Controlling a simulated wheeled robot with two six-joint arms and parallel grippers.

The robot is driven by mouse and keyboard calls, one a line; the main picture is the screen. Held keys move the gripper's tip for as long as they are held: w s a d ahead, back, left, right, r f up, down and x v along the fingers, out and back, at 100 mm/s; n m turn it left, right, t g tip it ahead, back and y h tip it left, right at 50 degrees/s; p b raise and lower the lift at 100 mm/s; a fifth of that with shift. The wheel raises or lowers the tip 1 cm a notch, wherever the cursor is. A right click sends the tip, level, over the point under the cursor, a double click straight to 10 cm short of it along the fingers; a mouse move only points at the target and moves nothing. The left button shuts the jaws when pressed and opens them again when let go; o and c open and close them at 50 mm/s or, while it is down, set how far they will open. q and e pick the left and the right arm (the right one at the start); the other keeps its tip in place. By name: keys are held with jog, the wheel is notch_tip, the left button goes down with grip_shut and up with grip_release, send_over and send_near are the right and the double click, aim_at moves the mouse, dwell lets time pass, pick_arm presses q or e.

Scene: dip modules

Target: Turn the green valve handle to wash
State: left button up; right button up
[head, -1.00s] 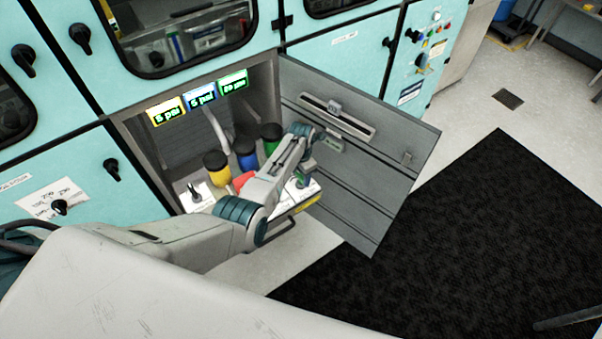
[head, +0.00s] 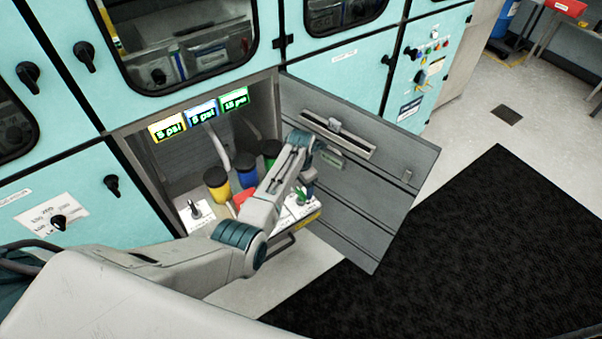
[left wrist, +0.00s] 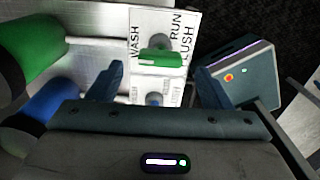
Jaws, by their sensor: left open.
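The green valve handle (left wrist: 160,58) sits on a white panel (left wrist: 150,20) labelled WASH on the left, RUN at the top and FLUSH on the right. It also shows in the head view (head: 300,195), partly hidden by my arm. Its exact pointing direction is hard to tell. My left gripper (left wrist: 157,72) is open, with one finger on each side of the handle in the left wrist view. I cannot tell whether either finger touches it. In the head view the left gripper (head: 307,180) is above the panel's right end. My right gripper is not in view.
The cabinet's grey door (head: 375,190) stands open to the right of my arm. Yellow (head: 216,184), blue (head: 246,168) and green (head: 271,150) bottles stand behind the panel. Pressure displays (head: 202,112) hang above. A black mat (head: 480,240) covers clear floor at right.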

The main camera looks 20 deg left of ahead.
aim_at(301, 191)
pick_arm(q)
notch_tip(301, 191, up, 7)
jog(key=b, duration=0.1)
jog(key=shift+r, duration=0.1)
dwell(0.5)
